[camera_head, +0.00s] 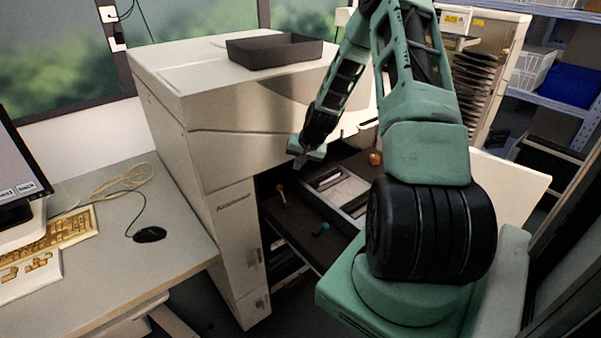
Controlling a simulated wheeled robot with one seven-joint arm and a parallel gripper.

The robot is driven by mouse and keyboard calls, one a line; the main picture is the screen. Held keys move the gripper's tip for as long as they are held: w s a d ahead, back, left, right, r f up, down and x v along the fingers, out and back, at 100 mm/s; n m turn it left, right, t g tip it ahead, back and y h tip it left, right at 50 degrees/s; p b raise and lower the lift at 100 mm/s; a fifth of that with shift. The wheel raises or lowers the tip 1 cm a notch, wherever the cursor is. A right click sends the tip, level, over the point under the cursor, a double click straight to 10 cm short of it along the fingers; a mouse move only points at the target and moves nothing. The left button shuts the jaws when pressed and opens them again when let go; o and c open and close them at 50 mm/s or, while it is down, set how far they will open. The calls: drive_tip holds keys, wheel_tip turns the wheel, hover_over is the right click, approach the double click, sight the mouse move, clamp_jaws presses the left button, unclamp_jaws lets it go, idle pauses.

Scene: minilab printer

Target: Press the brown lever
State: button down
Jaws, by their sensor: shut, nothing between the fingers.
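The white printer cabinet (220,165) stands open at its front, showing a dark inner bay. Several small knobbed levers are in the bay. One with a small brownish knob (281,188) stands at the left, one with an orange-brown knob (375,158) is at the back right, and one with a teal knob (325,227) is lower down. I cannot tell for sure which one is the brown lever. My gripper (299,161) is shut and empty, at the upper edge of the bay, above and slightly right of the left lever. It appears apart from the levers. My arm hides the bay's right part.
A black tray (262,64) sits on top of the cabinet. A desk (165,200) with a mouse (149,234), a yellowish keyboard (55,240) and a monitor is at the left. An opened white panel (510,180) and shelving (545,100) are at the right.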

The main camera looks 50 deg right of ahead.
wheel_tip(320, 180, up, 8)
drive_tip(key=w+d+b, duration=0.1)
drive_tip(key=w+b, duration=0.1)
drive_tip(key=shift+w+f, duration=0.25)
drive_tip(key=shift+w, duration=0.1)
idle(0.3)
